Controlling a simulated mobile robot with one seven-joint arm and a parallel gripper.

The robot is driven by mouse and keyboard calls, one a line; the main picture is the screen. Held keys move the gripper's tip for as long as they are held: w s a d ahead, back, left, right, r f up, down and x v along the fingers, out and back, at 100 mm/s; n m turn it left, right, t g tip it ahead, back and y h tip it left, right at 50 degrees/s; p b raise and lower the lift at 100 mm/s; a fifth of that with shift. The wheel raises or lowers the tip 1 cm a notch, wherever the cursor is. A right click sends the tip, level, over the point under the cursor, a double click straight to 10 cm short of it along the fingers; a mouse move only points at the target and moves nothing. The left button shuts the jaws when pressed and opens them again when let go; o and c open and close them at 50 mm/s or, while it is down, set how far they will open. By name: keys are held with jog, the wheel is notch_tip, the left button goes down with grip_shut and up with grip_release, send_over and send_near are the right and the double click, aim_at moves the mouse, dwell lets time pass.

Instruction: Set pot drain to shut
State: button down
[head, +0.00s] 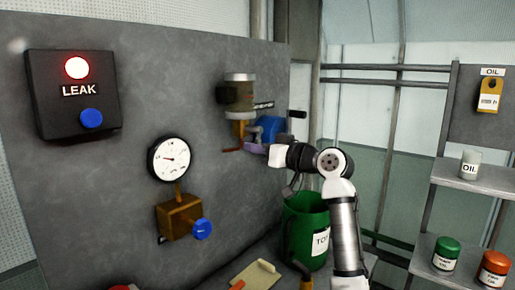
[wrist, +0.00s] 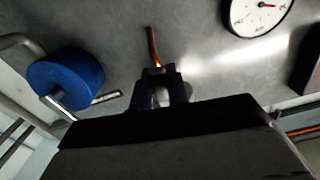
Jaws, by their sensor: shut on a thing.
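The pot (head: 238,96), a cylinder with metal bands, is mounted on the grey panel. A brass drain stem hangs below it. A thin orange-red drain lever (head: 231,150) sticks out leftward at its foot. My gripper (head: 250,147) reaches in from the right, under the pot. In the wrist view my gripper (wrist: 160,72) is shut on the drain lever (wrist: 152,42), whose free end shows beyond the fingertips. The gripped part of the lever is hidden by the fingers. The pot is not visible in the wrist view.
A blue drum (wrist: 65,80) with a metal handle is close beside my gripper. A gauge (head: 170,158), a brass valve with blue knob (head: 202,229) and a lit LEAK box (head: 73,108) are left. A green bin (head: 303,225) stands below; shelves with cans are right.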

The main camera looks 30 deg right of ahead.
jog(key=shift+s+a+r+m+p, duration=0.2)
jog(key=shift+a+r+m+p, duration=0.5)
jog(key=shift+m+p, duration=1.75)
jog(key=shift+s+a+r+m+p, duration=0.25)
jog(key=shift+a+r+m+p, duration=0.35)
jog(key=shift+m+p, duration=1.85)
jog(key=shift+s+a+r+m+p, duration=0.35)
jog(key=shift+r+m+p, duration=0.9)
jog(key=shift+m, duration=1.95)
jog(key=shift+w+f+p, duration=0.15)
jog(key=shift+f+p, duration=0.2)
jog(key=shift+p, duration=0.1)
jog(key=c, duration=1.4)
grip_release()
jog(key=shift+o, duration=0.2)
jog(key=shift+a, duration=0.1)
jog(key=b+v, duration=0.5)
jog(key=v, duration=0.9)
jog(key=shift+w, duration=0.1)
